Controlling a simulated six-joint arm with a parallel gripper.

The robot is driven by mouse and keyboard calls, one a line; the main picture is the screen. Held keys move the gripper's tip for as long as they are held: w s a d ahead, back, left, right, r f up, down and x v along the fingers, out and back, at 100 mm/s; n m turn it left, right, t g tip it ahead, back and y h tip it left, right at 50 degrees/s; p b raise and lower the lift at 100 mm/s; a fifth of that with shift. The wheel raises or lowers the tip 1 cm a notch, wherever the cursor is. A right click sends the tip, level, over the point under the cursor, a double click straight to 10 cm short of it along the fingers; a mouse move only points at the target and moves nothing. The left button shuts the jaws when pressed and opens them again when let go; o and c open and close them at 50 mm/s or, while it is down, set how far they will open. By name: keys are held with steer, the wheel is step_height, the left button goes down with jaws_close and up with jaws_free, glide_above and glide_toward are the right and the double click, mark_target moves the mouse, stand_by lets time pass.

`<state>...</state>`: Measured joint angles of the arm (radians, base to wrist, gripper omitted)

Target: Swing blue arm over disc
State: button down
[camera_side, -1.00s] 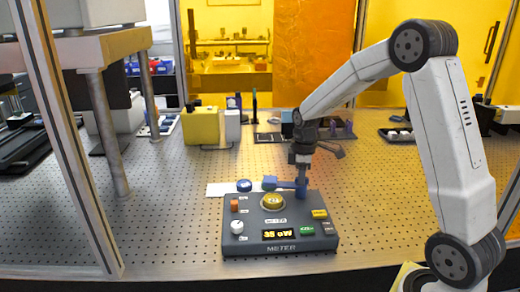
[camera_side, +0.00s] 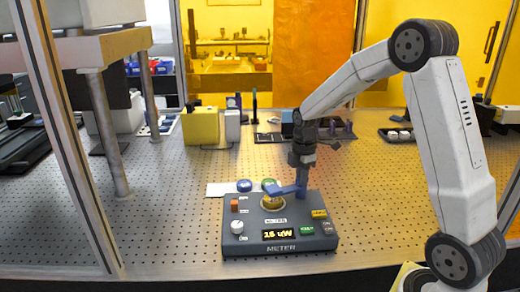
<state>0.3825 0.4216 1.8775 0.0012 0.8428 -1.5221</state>
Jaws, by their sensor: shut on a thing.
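The blue arm (camera_side: 285,190) sits on a post at the back right of the dark meter box. It reaches left from the post, and its free end is over the far part of the gold disc (camera_side: 272,203). The near part of the disc stays visible. My gripper (camera_side: 301,172) points down at the post end of the blue arm and is shut on it. The fingertips are small here, so the exact contact is hard to see. The meter box (camera_side: 232,245) has a lit display (camera_side: 278,234) that seems to read 16 uW.
A white knob (camera_side: 237,226), an orange block (camera_side: 235,205) and small yellow and green labels are on the box. A blue round cap (camera_side: 244,185) and a green one (camera_side: 268,184) lie behind it. The perforated table (camera_side: 180,225) is clear to the left.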

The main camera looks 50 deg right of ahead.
steer(key=shift+r, duration=0.1)
steer(key=c, duration=0.6)
jaws_free()
steer(key=shift+r, duration=3.9)
steer(key=s+a+f+m, duration=0.1)
steer(key=a+m, duration=0.1)
steer(key=a, duration=0.1)
steer(key=s+a+f+m, duration=0.1)
steer(key=a+f+m, duration=0.1)
steer(key=a, duration=0.1)
steer(key=s+a+f+m+t, duration=0.1)
steer(key=s+a+f+m, duration=0.1)
steer(key=a, duration=0.1)
steer(key=shift+s+a+f, duration=0.1)
steer(key=shift+f, duration=0.05)
steer(key=s+a+f+m, duration=0.1)
steer(key=s+a+m, duration=0.1)
steer(key=s+a+f+m+t, duration=0.1)
steer(key=s+a+f+m, duration=0.1)
steer(key=s, duration=0.1)
steer(key=s+a+f+m, duration=0.1)
steer(key=s+a+m, duration=0.1)
steer(key=a+m, duration=0.1)
steer(key=shift+s+f+t, duration=0.3)
steer(key=shift+s+f, duration=0.05)
